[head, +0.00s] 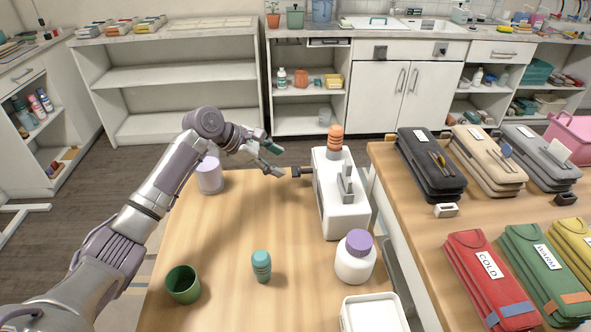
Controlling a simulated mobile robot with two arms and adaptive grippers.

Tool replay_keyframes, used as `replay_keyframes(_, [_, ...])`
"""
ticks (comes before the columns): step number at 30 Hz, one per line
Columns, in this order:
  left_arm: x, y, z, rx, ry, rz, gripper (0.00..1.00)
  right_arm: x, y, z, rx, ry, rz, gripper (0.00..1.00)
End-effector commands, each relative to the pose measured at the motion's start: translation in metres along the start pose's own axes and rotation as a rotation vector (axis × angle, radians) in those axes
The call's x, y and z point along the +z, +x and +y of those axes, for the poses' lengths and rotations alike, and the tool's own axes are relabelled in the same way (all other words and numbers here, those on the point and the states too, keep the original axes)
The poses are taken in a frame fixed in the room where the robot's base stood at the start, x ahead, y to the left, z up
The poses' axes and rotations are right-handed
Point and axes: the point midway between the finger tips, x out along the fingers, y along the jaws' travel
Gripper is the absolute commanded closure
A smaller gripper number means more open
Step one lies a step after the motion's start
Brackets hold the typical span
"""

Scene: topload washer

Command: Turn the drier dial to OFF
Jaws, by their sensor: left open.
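No label marked OFF and no lettered dial can be read in the head view. A white boxy machine (342,205) stands on the wooden table, with an orange ribbed piece (336,137) at its far end and a grey upright part on top. A small dark knob (297,172) on a short shaft sticks out of its left side; I cannot tell whether it is the drier dial. My left gripper (278,160) is open and empty, just left of and slightly beyond this knob, its fingers pointing right. They look apart from it. My right gripper is not in view.
On the table are a white lidded jar (210,176), a green cup (183,284), a teal bottle (262,266), a purple-capped jar (355,262) and a white tray (345,318). Fabric pouches, including a red COLD one (487,275), lie on the right table. The table's middle is clear.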

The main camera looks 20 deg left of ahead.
Motion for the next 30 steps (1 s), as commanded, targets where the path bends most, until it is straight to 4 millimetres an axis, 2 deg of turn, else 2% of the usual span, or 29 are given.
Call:
replay_keyframes(3, [0.001, 0.026, 0.000, -0.002, 0.000, -0.001, 0.40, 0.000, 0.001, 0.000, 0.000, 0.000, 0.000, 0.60])
replay_keyframes(10, [0.000, 0.061, 0.000, 0.000, 0.000, 0.000, 0.40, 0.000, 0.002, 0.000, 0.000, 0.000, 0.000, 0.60])
replay_keyframes(15, [0.000, 0.071, 0.001, 0.001, 0.002, 0.001, 0.40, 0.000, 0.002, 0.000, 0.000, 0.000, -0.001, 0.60])
replay_keyframes(23, [0.000, 0.072, 0.001, 0.002, 0.003, 0.001, 0.40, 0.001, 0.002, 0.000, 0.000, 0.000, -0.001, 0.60])
replay_keyframes(26, [0.000, 0.072, 0.000, 0.002, 0.003, 0.001, 0.54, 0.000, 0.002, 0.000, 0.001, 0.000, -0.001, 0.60])
replay_keyframes(30, [0.000, 0.072, 0.000, 0.002, 0.003, 0.001, 0.77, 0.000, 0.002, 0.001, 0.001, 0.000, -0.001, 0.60])
